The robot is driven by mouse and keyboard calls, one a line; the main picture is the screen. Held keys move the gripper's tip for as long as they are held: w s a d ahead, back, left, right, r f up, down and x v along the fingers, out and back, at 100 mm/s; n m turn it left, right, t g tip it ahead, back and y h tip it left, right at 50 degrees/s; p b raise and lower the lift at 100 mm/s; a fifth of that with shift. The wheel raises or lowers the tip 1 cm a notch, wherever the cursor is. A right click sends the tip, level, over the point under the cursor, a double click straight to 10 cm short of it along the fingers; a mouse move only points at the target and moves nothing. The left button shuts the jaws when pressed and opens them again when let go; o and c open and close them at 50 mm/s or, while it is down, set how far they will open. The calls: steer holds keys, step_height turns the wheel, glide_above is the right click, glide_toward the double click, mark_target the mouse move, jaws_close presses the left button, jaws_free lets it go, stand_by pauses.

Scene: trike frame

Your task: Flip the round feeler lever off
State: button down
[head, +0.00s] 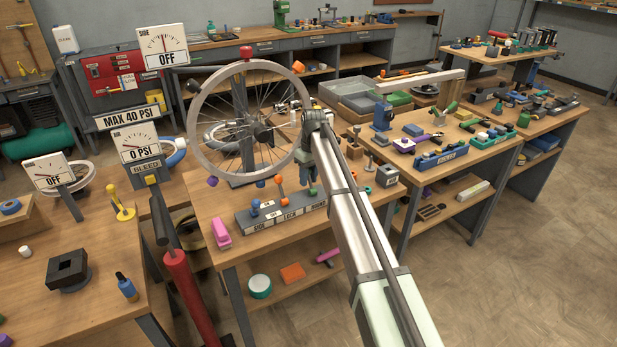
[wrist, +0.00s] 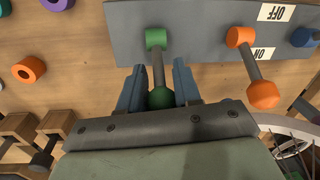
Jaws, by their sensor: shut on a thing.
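A grey lever panel (head: 290,219) sits on the middle bench, with a blue lever (head: 256,206), an orange lever (head: 280,188) and a partly hidden label at its right end that seems to begin "ROUN". My gripper (head: 313,187) is at that end and hides the lever there. In the wrist view, my gripper (wrist: 158,76) has its blue fingers on both sides of a green lever (wrist: 157,62), close around its stem and round knob. The orange lever (wrist: 256,68) stands beside it, apart from the fingers, near labels reading OFF and ON.
A spoked wheel (head: 194,130) stands just behind the panel. A pink block (head: 221,232) lies left of the panel and a grey cube (head: 387,176) to its right. Dials reading OFF (head: 162,46), 0 PSI (head: 138,143) and OFF (head: 51,171) stand to the left.

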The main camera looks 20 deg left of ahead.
mark_target(310, 184)
steer(key=shift+s+d, duration=0.1)
steer(key=shift+s, duration=0.05)
steer(key=shift+s+d+r+t+y, duration=0.2)
steer(key=shift+s+d+t+y, duration=0.2)
steer(key=shift+t+y, duration=0.3)
steer(key=t+y, duration=0.1)
steer(key=s+d+t+y, duration=0.1)
steer(key=shift+s+d+r+t+y, duration=0.1)
steer(key=shift+s+r+t+y, duration=0.05)
steer(key=shift+t+y, duration=0.15)
steer(key=shift+s+d+t+y, duration=0.25)
steer(key=shift+t+y, duration=0.3)
steer(key=shift+y, duration=0.05)
steer(key=shift+s+d+t+y, duration=0.25)
steer(key=shift+t+y, duration=0.3)
steer(key=shift+y, duration=0.05)
steer(key=shift+s+d+f+n+t+y, duration=0.15)
steer(key=shift+d+t+y, duration=0.05)
steer(key=shift+t+y, duration=0.35)
steer(key=shift+s+d+f+n+t+y, duration=0.1)
steer(key=shift+d+n+t+y, duration=0.05)
steer(key=shift+t+y, duration=0.4)
steer(key=c, duration=0.9)
jaws_free()
steer(key=shift+f, duration=0.1)
